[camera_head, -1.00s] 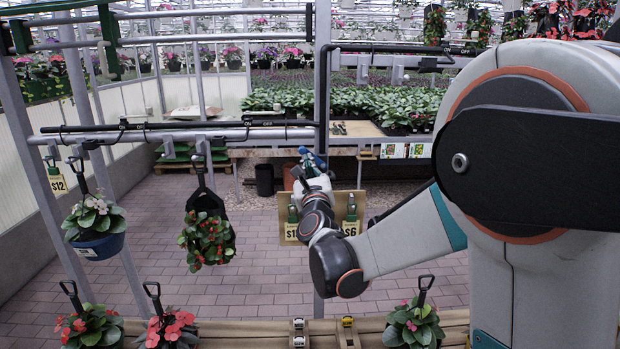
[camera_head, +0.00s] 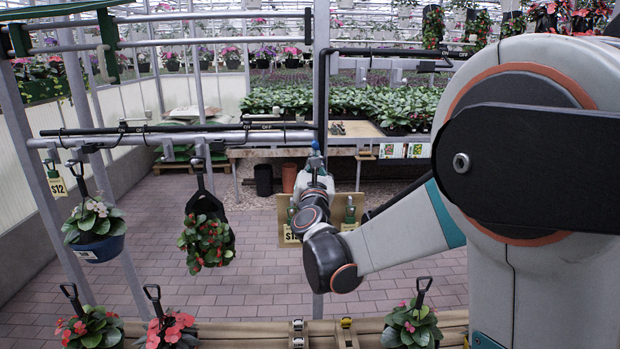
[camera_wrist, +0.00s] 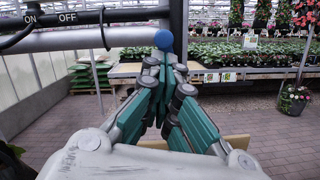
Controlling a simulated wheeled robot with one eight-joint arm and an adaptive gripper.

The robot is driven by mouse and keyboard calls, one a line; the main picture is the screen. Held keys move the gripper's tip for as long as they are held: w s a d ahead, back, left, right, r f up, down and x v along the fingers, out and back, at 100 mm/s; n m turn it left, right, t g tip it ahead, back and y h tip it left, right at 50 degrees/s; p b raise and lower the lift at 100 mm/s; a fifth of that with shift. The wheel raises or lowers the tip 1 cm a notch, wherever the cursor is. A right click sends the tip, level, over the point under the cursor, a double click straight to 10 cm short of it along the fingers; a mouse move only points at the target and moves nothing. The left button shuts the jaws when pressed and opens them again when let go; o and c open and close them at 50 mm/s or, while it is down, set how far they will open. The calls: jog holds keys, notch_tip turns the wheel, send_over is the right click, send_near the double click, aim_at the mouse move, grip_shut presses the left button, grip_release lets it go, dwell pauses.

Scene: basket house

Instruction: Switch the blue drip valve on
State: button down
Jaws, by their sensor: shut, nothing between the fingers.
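The blue drip valve shows as a round blue knob (camera_wrist: 163,40) in the wrist view, just beyond my fingertips and in front of the grey post. In the head view the small blue knob (camera_head: 315,147) is at the post, just above my gripper's tip. My gripper (camera_wrist: 163,60) is shut and empty, its teal fingers pointing at the knob from below. I cannot tell whether the fingertips touch it. The valve's stem is hidden behind the fingers.
A black pipe with ON and OFF labels (camera_wrist: 50,27) runs left of the post. The grey post (camera_head: 321,80) stands behind my gripper. Hanging pots (camera_head: 207,240) are at left. A board with price tags (camera_head: 283,220) is behind my wrist.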

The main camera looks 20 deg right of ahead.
notch_tip(320, 180, down, 5)
jog(key=b, duration=0.4)
jog(key=r+p+v, duration=0.2)
jog(key=p+v, duration=0.1)
jog(key=v, duration=0.6)
jog(key=shift+s+a+f, duration=0.45)
jog(key=shift+a, duration=0.05)
